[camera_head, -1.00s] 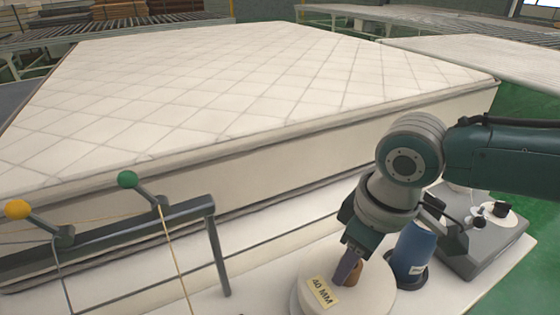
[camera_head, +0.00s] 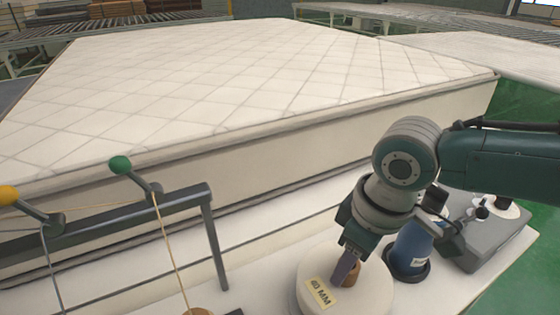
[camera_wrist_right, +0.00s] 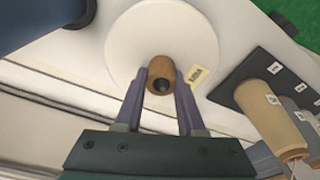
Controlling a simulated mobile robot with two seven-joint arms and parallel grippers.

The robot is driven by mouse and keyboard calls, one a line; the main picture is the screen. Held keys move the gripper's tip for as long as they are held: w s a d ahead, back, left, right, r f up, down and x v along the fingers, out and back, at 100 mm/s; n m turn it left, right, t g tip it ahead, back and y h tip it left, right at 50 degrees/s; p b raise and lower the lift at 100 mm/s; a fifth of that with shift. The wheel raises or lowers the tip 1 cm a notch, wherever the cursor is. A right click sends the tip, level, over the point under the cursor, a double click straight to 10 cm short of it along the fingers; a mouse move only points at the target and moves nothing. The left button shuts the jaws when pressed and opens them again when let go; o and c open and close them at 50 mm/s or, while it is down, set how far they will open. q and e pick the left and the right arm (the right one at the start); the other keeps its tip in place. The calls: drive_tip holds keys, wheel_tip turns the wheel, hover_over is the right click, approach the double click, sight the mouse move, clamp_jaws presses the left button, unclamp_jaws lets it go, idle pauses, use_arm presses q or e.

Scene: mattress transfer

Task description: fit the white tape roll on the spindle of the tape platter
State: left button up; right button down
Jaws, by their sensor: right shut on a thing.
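The white tape roll (camera_head: 368,295) is a wide flat disc with a "40 MM" label and a raised brown core. It lies on or just above the white table; the gap beneath it is hidden. My right gripper (camera_head: 347,268) points down at its centre, shut on the brown core. In the right wrist view the two fingers (camera_wrist_right: 161,88) stand on either side of the core, which has a dark centre, above the white disc (camera_wrist_right: 130,45). No spindle clearly shows under the roll, and I cannot identify the tape platter for certain. My left gripper is not in view.
A blue cone (camera_head: 411,247) stands close right of my right gripper. Behind it is a grey unit (camera_head: 490,240) with a small white disc and black knob. A dark rail (camera_head: 205,230) stands left, before the mattress (camera_head: 230,85). The wrist view shows a tan cone (camera_wrist_right: 272,115).

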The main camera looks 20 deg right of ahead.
sight(354, 283)
drive_tip(key=shift+s+d+f+b, duration=0.15)
drive_tip(key=shift+f+b, duration=0.65)
drive_tip(key=shift+f, duration=0.4)
drive_tip(key=c, duration=0.8)
unclamp_jaws()
drive_tip(key=o, duration=0.4)
drive_tip(key=shift+r, duration=0.1)
drive_tip(key=shift+c, duration=0.2)
drive_tip(key=r, duration=0.3)
drive_tip(key=r+p, duration=0.1)
drive_tip(key=r, duration=0.2)
drive_tip(key=s+r+p, duration=0.1)
drive_tip(key=r, duration=0.1)
drive_tip(key=shift+d+r, duration=0.25)
drive_tip(key=shift+r, duration=0.15)
drive_tip(key=shift+s+r, duration=0.15)
drive_tip(key=shift+r, duration=0.35)
